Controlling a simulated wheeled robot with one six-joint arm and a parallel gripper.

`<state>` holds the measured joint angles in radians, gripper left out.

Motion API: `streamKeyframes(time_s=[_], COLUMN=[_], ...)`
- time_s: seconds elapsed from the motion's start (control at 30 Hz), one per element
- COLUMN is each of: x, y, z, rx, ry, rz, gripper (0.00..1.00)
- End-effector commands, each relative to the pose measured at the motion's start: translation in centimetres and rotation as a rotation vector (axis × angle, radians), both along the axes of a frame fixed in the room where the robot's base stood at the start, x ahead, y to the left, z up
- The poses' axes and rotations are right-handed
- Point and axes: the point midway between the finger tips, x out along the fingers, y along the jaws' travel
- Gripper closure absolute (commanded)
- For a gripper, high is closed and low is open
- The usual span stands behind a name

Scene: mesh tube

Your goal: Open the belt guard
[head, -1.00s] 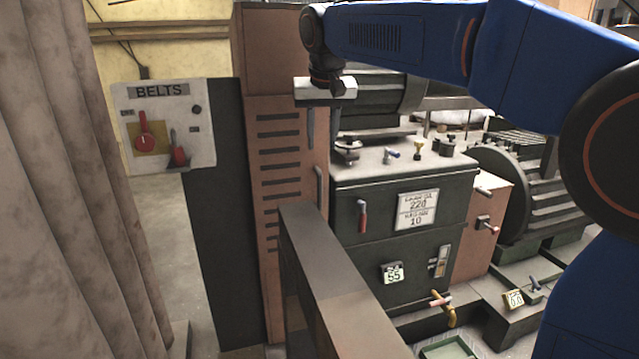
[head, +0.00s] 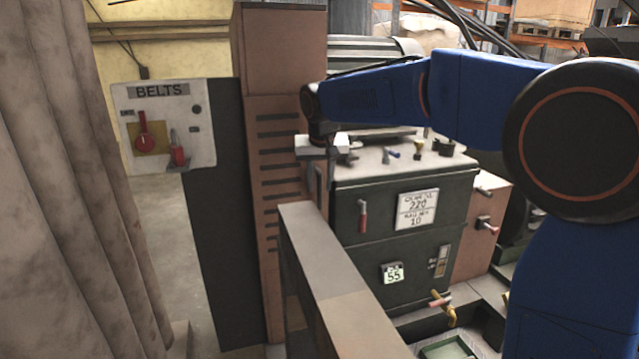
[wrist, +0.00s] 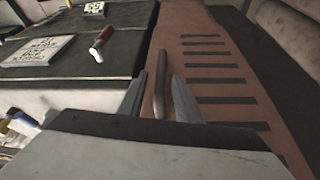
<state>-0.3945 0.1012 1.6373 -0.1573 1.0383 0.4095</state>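The belt guard (head: 285,215) is a tall orange-brown panel with dark horizontal slots, left of the dark green machine. It stands upright in the head view and fills the right middle of the wrist view (wrist: 205,75). Its grey bar handle (wrist: 160,88) is near the edge by the green machine. My gripper (head: 319,178) points down at the handle. In the wrist view its two fingers (wrist: 157,100) are apart, one on each side of the handle, with gaps showing. In the head view the handle is partly hidden by the gripper.
A grey-brown block or wall (head: 335,285) stands close in front of the guard. The green machine (head: 405,240) with a red-handled lever (head: 363,216) is just right. A BELTS switch panel (head: 163,125) is at left, beside a pale ribbed column (head: 85,190).

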Motion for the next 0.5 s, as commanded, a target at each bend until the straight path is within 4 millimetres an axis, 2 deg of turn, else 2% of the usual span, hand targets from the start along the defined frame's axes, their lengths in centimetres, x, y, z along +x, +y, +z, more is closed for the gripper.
streamKeyframes(time_s=[0.33, 0.37, 0.47, 0.5], x=[0.14, 0.14, 0.14, 0.14], y=[-0.01, -0.01, -0.02, -0.02], z=[-0.35, -0.35, -0.35, -0.35], rx=[0.000, 0.000, 0.000, 0.000], ry=[0.000, 0.000, 0.000, 0.000], rz=[0.000, 0.000, 0.000, 0.000], gripper=[0.69, 0.74, 0.98, 1.00])
